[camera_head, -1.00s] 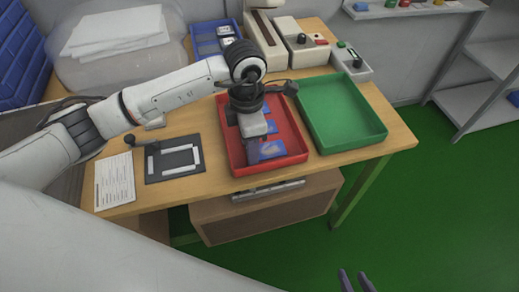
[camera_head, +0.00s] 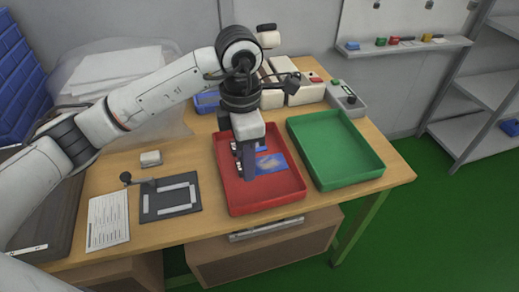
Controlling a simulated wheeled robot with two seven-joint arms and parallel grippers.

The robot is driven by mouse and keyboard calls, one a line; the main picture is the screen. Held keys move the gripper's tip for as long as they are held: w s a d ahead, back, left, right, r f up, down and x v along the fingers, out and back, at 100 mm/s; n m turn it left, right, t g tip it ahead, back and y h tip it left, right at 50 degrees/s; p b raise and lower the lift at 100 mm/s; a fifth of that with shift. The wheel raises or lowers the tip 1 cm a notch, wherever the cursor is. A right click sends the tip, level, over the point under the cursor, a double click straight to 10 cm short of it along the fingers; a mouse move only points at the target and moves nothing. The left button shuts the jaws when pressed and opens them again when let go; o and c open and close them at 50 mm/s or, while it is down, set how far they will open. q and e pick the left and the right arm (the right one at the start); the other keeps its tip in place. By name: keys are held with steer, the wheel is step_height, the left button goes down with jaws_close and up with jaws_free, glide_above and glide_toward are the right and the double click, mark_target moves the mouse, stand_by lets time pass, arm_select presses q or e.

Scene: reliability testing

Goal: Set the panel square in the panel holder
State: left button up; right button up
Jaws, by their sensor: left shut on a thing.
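The panel holder (camera_head: 153,207) is a dark flat plate with white strips forming a frame, lying on the table at the left of the red tray. A black knob on a lever stands at its back left corner. My left gripper (camera_head: 247,172) points down over the red tray (camera_head: 272,206) and is shut on a blue panel (camera_head: 271,163) with a pale patch. The gripper hides part of the panel's left side. Another bit of blue shows just behind it in the tray. My right gripper is out of view.
An empty green tray (camera_head: 349,183) stands right of the red tray. A printed sheet (camera_head: 108,219) lies left of the holder, and a small pale block (camera_head: 151,158) sits behind it. Grey and beige devices (camera_head: 345,99) stand at the back. The table's front edge is close.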

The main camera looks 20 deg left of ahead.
arm_select(q)
steer(key=shift+r, duration=0.45)
steer(key=s+a+m, duration=0.2)
steer(key=s+m, duration=0.2)
steer(key=m, duration=0.8)
steer(key=s+a+r+m, duration=0.1)
steer(key=s+m, duration=0.4)
steer(key=m, duration=0.7)
steer(key=shift+s+a+m, duration=0.2)
steer(key=shift+a+m, duration=0.2)
steer(key=shift+a, duration=0.3)
